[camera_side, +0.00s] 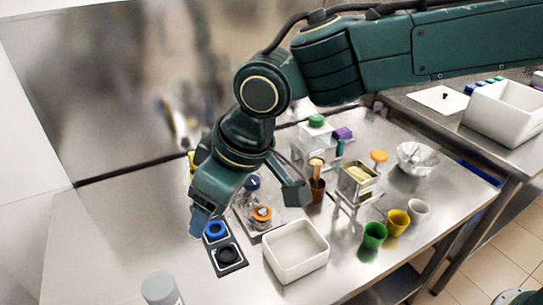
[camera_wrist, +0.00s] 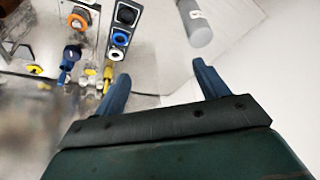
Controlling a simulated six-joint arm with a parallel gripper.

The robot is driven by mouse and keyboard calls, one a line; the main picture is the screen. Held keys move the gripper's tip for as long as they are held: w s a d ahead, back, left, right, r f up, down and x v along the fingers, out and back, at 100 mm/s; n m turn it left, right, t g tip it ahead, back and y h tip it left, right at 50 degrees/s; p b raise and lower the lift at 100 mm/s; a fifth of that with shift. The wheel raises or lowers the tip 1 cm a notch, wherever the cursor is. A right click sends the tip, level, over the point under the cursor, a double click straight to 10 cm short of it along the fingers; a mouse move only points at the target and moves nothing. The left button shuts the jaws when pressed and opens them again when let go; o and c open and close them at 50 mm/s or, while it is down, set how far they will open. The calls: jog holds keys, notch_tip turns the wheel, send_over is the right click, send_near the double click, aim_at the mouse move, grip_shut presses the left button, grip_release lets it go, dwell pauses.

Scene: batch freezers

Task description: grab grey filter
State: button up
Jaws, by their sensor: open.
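A light grey cylinder (camera_side: 160,289), the only grey filter-like thing I see, stands at the bottom left of the side view, partly cut off by the frame. It also shows at the top of the wrist view (camera_wrist: 196,24), beyond the right finger and not between the fingers. My gripper (camera_side: 197,224) is beside the black holder in the side view, apart from the cylinder. In the wrist view my gripper (camera_wrist: 160,70) is open, with two blue fingers spread and nothing between them.
A black holder (camera_side: 238,268) with blue and black round parts lies near my gripper. A white bin (camera_side: 296,268) stands to its right. Green (camera_side: 373,236) and yellow (camera_side: 397,222) cups and a metal bowl (camera_side: 418,157) are farther right. The left counter is mostly clear.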

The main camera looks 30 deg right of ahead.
jog(key=n, duration=0.1)
send_near(160, 287)
jog(key=shift+w, duration=0.1)
jog(key=shift+f, duration=0.1)
jog(key=shift+x, duration=4.25)
jog(key=shift+x, duration=2.55)
jog(key=c, duration=1.3)
jog(key=shift+o, duration=0.3)
